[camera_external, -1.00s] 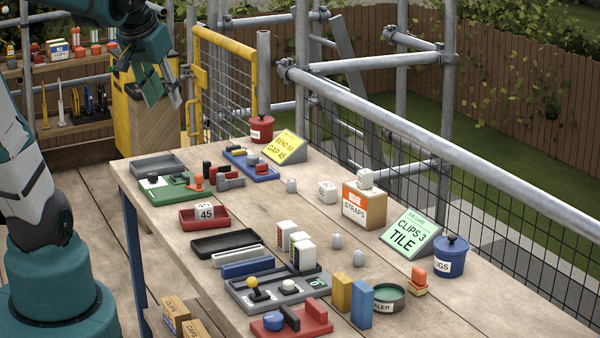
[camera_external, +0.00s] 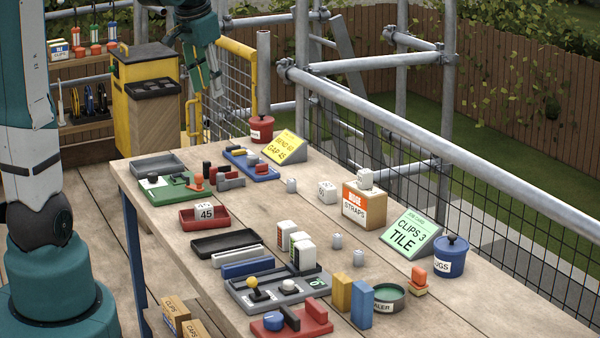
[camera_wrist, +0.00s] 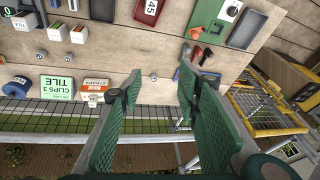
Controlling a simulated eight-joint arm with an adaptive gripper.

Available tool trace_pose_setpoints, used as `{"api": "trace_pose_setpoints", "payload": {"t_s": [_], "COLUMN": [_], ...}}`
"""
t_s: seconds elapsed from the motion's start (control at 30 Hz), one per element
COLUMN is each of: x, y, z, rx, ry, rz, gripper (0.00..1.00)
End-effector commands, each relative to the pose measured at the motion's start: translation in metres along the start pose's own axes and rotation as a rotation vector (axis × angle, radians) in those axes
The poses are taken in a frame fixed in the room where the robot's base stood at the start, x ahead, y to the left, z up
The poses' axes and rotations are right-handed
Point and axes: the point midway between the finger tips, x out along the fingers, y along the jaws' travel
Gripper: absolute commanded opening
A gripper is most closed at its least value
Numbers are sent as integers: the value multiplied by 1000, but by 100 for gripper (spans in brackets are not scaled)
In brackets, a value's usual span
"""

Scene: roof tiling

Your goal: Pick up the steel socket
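Three small grey metal-looking pieces stand on the bench; I cannot tell for sure which is the steel socket. One grey piece (camera_external: 292,185) stands alone behind the red tray. A second grey piece (camera_external: 337,241) and a third grey piece (camera_external: 358,258) stand near the middle, beside the white boxes. In the wrist view, the lone piece (camera_wrist: 154,76) shows between my fingers, and the other two show at the upper left. My gripper (camera_external: 214,84) is open and empty, raised well above the bench's far end. Its green fingers (camera_wrist: 160,82) are spread apart in the wrist view.
A strap box (camera_external: 364,208), a green sign (camera_external: 412,232) and a yellow sign (camera_external: 286,147) stand along the railing side. Trays, including a red tray (camera_external: 205,220), line the near side. A guard rail (camera_external: 440,155) runs behind the bench.

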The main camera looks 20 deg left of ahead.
Motion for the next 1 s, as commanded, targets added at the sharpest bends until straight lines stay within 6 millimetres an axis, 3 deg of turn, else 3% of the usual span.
{"api": "trace_pose_setpoints", "payload": {"t_s": [0.57,1.0], "x": [77,151], "y": [-14,-16], "z": [-80,-130], "rx": [191,337], "ry": [-77,-130], "rz": [59,110], "gripper": [33,33]}}
